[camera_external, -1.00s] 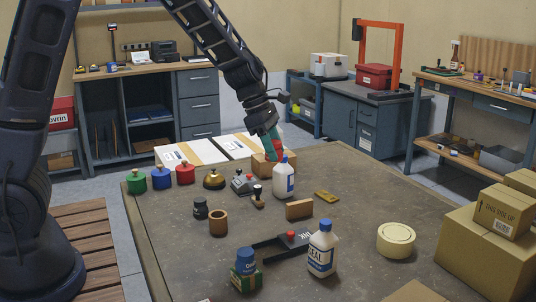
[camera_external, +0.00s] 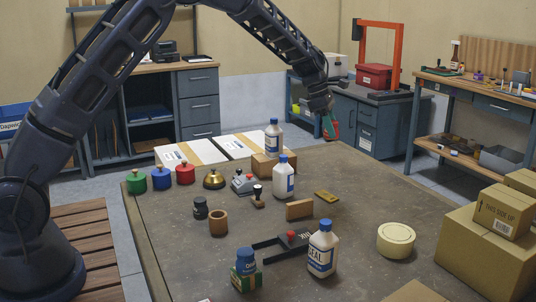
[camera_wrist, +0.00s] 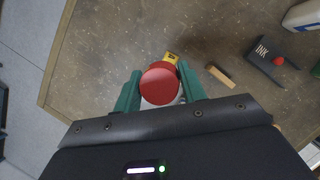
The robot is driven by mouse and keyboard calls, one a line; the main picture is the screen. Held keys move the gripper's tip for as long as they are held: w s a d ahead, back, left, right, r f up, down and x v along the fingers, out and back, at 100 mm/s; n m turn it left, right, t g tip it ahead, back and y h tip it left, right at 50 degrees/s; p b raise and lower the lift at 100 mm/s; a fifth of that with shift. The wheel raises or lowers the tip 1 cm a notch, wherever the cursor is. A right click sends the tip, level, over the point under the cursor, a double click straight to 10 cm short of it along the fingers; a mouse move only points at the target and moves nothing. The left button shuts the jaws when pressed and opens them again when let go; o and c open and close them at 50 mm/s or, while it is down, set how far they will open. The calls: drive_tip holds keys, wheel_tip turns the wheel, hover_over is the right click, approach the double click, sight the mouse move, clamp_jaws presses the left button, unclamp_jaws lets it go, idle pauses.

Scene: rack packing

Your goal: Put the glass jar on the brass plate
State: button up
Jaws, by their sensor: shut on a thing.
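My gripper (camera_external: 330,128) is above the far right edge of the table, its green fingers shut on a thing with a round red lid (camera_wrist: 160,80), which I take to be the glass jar. In the wrist view the lid fills the gap between the fingers (camera_wrist: 159,88); a pale bit of its body shows below. In the external view only a little red shows at the fingers. The brass plate (camera_external: 326,196) is a small yellow slab lying flat on the table, below and nearer than the gripper. In the wrist view the plate (camera_wrist: 171,57) is partly hidden behind the lid.
A white blue-capped bottle (camera_external: 284,180) and a wooden block (camera_external: 299,209) stand near the plate. Another bottle (camera_external: 273,137) stands by a cardboard box (camera_external: 266,165). An ink pad (camera_external: 291,240) lies nearer. The table right of the plate is clear up to a cream round tin (camera_external: 396,240).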

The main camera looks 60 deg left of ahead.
wheel_tip(320, 180, down, 20)
drive_tip(key=shift+r, duration=0.2)
idle(0.4)
drive_tip(key=shift+f, duration=0.1)
drive_tip(key=o, duration=1.1)
drive_tip(key=shift+c, duration=0.2)
